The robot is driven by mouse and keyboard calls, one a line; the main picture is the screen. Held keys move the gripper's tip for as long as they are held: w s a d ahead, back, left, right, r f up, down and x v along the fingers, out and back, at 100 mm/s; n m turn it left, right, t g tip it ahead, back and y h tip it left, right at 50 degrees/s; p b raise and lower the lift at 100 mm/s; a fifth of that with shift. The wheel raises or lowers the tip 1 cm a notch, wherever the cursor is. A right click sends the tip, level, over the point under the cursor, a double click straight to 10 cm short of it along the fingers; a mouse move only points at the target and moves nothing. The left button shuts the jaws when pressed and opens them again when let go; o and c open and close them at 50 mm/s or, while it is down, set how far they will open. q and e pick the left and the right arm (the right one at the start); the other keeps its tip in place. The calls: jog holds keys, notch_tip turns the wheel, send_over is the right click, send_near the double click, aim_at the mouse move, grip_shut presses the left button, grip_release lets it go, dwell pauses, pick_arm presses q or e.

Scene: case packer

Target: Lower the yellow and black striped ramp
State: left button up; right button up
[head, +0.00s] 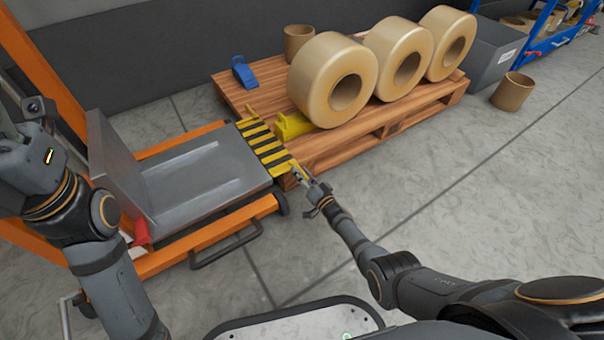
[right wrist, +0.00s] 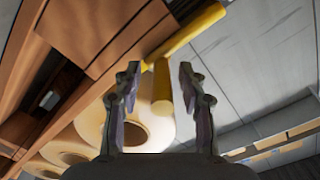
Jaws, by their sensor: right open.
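The yellow and black striped ramp (head: 262,146) is at the right end of the grey platform (head: 200,172), beside the wooden pallet. I cannot tell whether its far edge touches the pallet. My right gripper (head: 302,173) is at the ramp's near right corner. In the right wrist view the right gripper (right wrist: 158,85) is open. A yellow bar (right wrist: 186,36) crosses beyond its fingertips, and a yellow post (right wrist: 163,88) shows between the fingers. I cannot tell whether they touch. My left arm is at the left; its gripper fingers are not visible.
The platform belongs to an orange-framed lift (head: 205,233). A grey bin (head: 495,55) and a small tan roll (head: 512,92) stand farther right. The right foreground floor is clear.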

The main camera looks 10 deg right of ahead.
notch_tip(320, 180, up, 10)
dwell(0.6)
